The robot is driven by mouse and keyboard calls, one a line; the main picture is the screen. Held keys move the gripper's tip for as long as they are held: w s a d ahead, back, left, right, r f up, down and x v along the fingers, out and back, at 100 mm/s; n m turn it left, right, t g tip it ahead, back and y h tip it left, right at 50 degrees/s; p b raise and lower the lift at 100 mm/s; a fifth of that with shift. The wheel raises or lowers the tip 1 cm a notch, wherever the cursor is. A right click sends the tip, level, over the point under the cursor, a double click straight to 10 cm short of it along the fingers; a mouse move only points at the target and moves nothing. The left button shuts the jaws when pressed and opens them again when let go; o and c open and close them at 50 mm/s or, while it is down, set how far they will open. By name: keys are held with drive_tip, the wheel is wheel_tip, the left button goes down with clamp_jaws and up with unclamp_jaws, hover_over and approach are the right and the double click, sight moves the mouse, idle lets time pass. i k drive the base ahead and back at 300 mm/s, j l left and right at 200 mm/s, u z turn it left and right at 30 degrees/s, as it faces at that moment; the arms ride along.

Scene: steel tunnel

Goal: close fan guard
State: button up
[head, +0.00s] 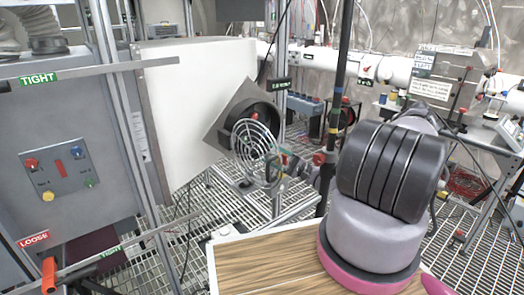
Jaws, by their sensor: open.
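The fan (232,107) is a dark square housing with a round black opening, tilted in the picture, in front of a white panel. The fan guard (249,139), a round grille of pale wire rings, stands in front of the opening, offset down and to the right. It looks swung out from the housing at an angle; its hinge is not clear. My gripper (279,166) is small in the view, at the guard's lower right rim. It is open. Whether its fingers touch or straddle the rim, I cannot tell. My arm hides part of the area to the right.
A grey cabinet (70,135) with buttons and a metal frame stands at the left. A dark upright post (342,75) rises just right of the guard. A wood-topped surface (262,262) is in the foreground, above metal grating (165,243). Pipes and equipment line the back.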

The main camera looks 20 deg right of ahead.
sight(274, 158)
drive_tip(key=k+l, duration=0.1)
drive_tip(key=l, duration=0.25)
drive_tip(key=k+l, duration=0.1)
drive_tip(key=l, duration=0.25)
drive_tip(key=k+l, duration=0.1)
drive_tip(key=l, duration=0.6)
drive_tip(key=k, duration=0.05)
